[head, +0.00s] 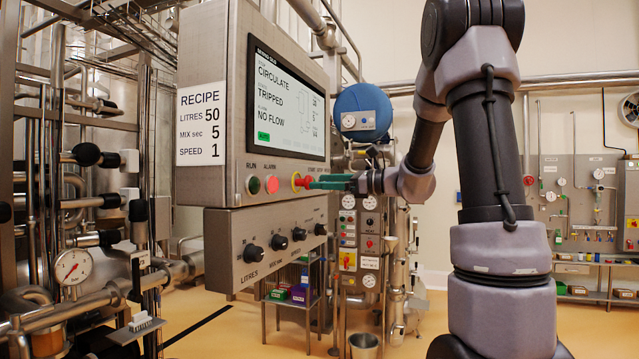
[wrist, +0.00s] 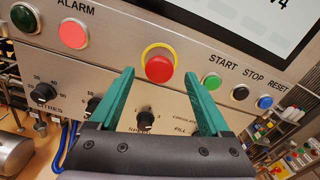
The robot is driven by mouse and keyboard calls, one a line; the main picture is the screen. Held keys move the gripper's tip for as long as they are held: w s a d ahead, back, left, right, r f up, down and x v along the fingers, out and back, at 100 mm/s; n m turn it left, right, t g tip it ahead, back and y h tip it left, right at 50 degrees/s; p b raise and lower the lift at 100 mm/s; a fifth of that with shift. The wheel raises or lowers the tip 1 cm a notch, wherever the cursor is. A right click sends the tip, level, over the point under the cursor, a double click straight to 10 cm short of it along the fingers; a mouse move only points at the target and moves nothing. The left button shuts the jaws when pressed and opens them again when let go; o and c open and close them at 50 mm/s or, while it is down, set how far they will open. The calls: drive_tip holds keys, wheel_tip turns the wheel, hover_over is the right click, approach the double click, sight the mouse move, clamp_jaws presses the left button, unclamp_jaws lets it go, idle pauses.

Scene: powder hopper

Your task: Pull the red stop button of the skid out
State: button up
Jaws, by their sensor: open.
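The red stop button (wrist: 159,68) with its yellow ring sits on the grey panel face, between the alarm lamp and the start button in the wrist view. In the head view the red stop button (head: 297,181) shows at the panel's lower right, partly hidden by my gripper. My gripper (wrist: 160,82) has green fingers, open, one on each side of the button and a little below it in the picture. In the head view my gripper (head: 312,182) reaches the panel from the right. I cannot tell whether the fingertips touch the button.
The alarm lamp (wrist: 74,34) is left of the button; the green start (wrist: 212,81), black stop (wrist: 240,92) and blue reset (wrist: 264,102) buttons are close on the right. Black knobs (head: 279,242) stick out below. The screen (head: 287,98) above reads TRIPPED, NO FLOW.

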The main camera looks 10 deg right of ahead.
drive_tip(key=v, duration=0.9)
drive_tip(key=s+a+f+n+g+h, duration=0.35)
drive_tip(key=s+a+n+g, duration=0.25)
drive_tip(key=s+a+n, duration=0.45)
drive_tip(key=s+d+f+n+t+h, duration=0.1)
drive_tip(key=s+d+f+n+h, duration=0.1)
drive_tip(key=s+n+h, duration=0.2)
drive_tip(key=s+d+f+n+t+h, duration=0.1)
drive_tip(key=s+d+f+n+h, duration=0.2)
drive_tip(key=s+h, duration=0.2)
drive_tip(key=shift+s+n+t, duration=0.3)
drive_tip(key=shift+s+n, duration=0.05)
drive_tip(key=shift+s, duration=0.8)
